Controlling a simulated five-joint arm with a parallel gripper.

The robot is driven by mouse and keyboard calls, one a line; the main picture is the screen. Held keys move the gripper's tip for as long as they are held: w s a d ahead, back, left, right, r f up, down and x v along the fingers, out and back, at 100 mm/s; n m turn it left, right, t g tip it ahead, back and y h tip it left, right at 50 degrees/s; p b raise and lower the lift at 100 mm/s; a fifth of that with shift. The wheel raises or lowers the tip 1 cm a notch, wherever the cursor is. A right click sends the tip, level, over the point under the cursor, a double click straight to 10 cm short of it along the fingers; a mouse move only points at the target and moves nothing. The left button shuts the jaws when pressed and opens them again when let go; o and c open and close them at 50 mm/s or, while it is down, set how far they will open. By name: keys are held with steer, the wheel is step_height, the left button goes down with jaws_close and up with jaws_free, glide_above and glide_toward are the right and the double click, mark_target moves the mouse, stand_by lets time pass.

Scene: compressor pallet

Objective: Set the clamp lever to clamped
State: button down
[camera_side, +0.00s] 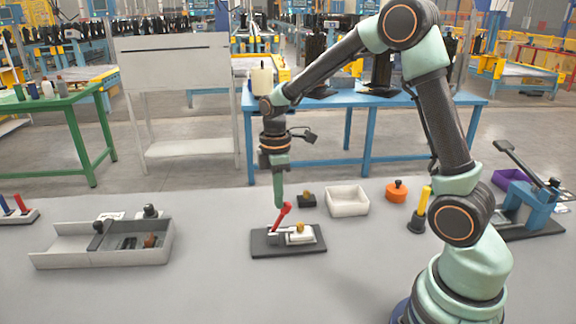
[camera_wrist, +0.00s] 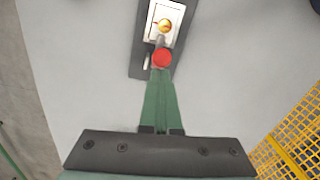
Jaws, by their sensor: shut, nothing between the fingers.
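The clamp lever (camera_side: 282,216) has a red handle and stands tilted up from a dark base plate (camera_side: 262,246) on the table. A pale block (camera_side: 301,237) with a brass knob (camera_side: 300,227) sits on the plate beside the lever. My gripper (camera_side: 279,205) points down, shut and empty, with its tips right by the red handle's top. In the wrist view the red lever end (camera_wrist: 161,58) shows just past the tips of my gripper (camera_wrist: 161,74). I cannot tell whether the tips touch the lever.
A white open box (camera_side: 347,201), a small dark block with a brass knob (camera_side: 307,199) and an orange knobbed piece (camera_side: 396,191) stand behind the plate. A grey tray (camera_side: 105,250) is at left. A blue press-like device (camera_side: 531,205) stands at right.

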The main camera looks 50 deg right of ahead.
steer(key=shift+s+d+f, duration=0.35)
steer(key=shift+s+d, duration=0.3)
steer(key=shift+s, duration=0.2)
steer(key=w+a+r, duration=0.3)
steer(key=w+a, duration=0.1)
steer(key=s+d+r, duration=0.5)
steer(key=r, duration=0.1)
steer(key=shift+s+d+r, duration=0.2)
steer(key=shift+d, duration=0.1)
steer(key=s+a+r+m+t, duration=0.4)
steer(key=s+a+m+t, duration=0.2)
steer(key=m, duration=0.4)
steer(key=shift+s+a+r+m, duration=0.35)
steer(key=shift+s+a, duration=0.4)
steer(key=shift+s, duration=0.65)
